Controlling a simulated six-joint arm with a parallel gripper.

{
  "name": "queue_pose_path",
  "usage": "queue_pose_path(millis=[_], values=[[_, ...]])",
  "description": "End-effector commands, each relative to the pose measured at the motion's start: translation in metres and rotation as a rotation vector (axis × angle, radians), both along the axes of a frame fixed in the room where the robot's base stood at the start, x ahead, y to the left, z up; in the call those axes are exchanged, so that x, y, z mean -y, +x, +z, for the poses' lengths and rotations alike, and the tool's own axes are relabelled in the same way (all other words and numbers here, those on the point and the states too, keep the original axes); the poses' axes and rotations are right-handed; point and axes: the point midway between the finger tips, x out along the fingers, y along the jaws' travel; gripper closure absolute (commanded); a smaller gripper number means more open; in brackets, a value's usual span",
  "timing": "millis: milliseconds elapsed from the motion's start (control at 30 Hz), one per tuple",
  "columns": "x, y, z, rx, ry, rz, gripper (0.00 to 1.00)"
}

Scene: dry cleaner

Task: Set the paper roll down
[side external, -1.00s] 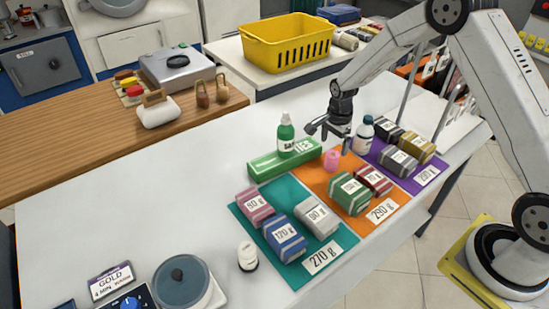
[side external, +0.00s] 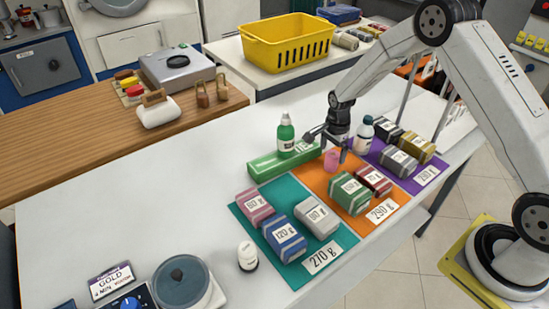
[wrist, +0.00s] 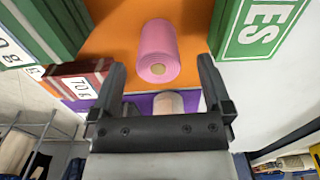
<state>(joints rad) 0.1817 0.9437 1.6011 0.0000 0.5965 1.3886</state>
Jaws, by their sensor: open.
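The pink paper roll (side external: 331,160) appears to stand upright on the orange mat (side external: 312,177), behind the green-striped pack. In the wrist view the roll (wrist: 157,48) shows its pale core end, just beyond and between my fingertips. My gripper (side external: 329,146) is open right by the roll, with its fingers spread wide. In the wrist view both fingers (wrist: 160,72) are apart, with clear gaps to the roll on either side. Nothing is held. Contact between the roll's lower end and the mat is hard to make out.
A green box (side external: 270,165) and green bottle (side external: 286,135) stand left of the gripper. A dark-capped bottle (side external: 363,140) is close on its right. Green-striped (side external: 351,196) and red (side external: 374,180) packs share the orange mat. Teal (side external: 246,213) and purple (side external: 437,168) mats lie either side.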

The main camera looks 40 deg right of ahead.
Motion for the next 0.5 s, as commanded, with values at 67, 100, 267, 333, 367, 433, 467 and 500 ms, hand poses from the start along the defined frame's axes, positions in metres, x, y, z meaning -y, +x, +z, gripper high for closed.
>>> queue_pose_path(millis=[67,100,267,333,367,433,467,500], values=[[0.0,-0.001,-0.006,-0.001,0.0,0.0,0.0],[0.0,-0.001,-0.01,-0.002,0.0,0.0,0.0],[0.001,-0.002,-0.028,-0.002,0.0,0.0,0.0],[0.001,-0.002,-0.035,-0.001,0.001,0.0,0.0],[0.001,-0.002,-0.038,-0.001,0.001,0.0,0.0],[0.001,-0.002,-0.043,0.0,0.001,0.0,0.0],[0.001,-0.002,-0.045,0.001,0.001,0.0,0.0],[0.001,-0.002,-0.046,0.002,0.001,0.0,0.0]])
